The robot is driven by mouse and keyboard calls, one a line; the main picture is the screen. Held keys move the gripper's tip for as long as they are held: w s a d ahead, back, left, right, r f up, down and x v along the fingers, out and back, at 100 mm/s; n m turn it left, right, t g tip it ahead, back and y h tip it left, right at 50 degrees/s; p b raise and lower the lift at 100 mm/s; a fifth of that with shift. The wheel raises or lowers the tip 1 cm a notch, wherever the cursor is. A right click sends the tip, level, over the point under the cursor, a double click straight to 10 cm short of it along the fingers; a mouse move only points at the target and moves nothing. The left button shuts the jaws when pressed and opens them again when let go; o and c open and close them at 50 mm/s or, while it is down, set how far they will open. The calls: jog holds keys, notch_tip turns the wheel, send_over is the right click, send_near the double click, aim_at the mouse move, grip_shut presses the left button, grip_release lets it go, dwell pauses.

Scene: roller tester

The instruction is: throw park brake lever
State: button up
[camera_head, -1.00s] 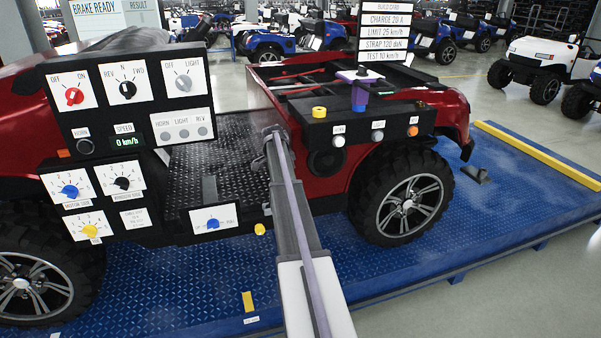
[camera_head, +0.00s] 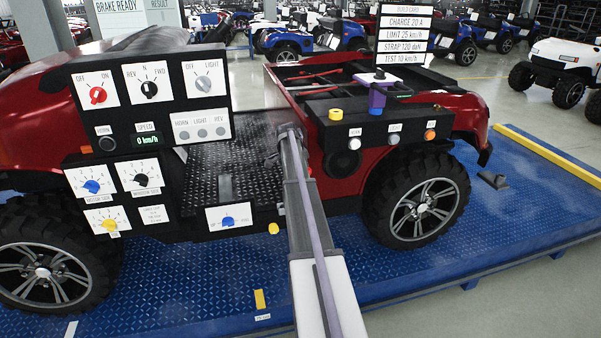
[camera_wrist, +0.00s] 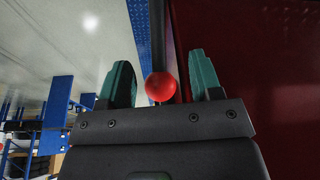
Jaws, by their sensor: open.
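A red ball knob (camera_wrist: 160,86) on a dark upright rod (camera_wrist: 157,35) shows in the wrist view; it looks like the park brake lever. My gripper (camera_wrist: 160,62) is open, with one green finger on each side of the knob. Gaps show between the knob and both fingers, and nothing is gripped. In the head view my arm reaches to the side of the red vehicle (camera_head: 330,160); its far end hides the gripper and the lever there.
A black control panel (camera_head: 190,105) with knobs stands left of my arm, its speed display reading 0 km/h. A small panel with a blue knob (camera_head: 228,221) sits low beside the arm. A black shelf (camera_head: 335,133) with buttons lies right. The screen (camera_head: 118,18) reads BRAKE READY.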

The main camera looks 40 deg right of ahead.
jog(key=p+v, duration=0.7)
jog(key=v, duration=0.2)
jog(key=shift+r, duration=0.15)
jog(key=s+a+f+n+y+b, duration=0.1)
jog(key=s+a+n, duration=0.6)
jog(key=a, duration=1)
jog(key=s+a+f+n+y+b, duration=0.1)
jog(key=s+a+n, duration=0.6)
jog(key=a, duration=1)
jog(key=s+a+f+n+y+b, duration=0.1)
jog(key=s+a+f+n, duration=0.2)
jog(key=s+a+n, duration=0.4)
jog(key=s+a, duration=0.4)
jog(key=a, duration=0.6)
jog(key=shift+a+n+t+b, duration=0.3)
jog(key=shift+t+b, duration=0.05)
jog(key=shift+t, duration=0.05)
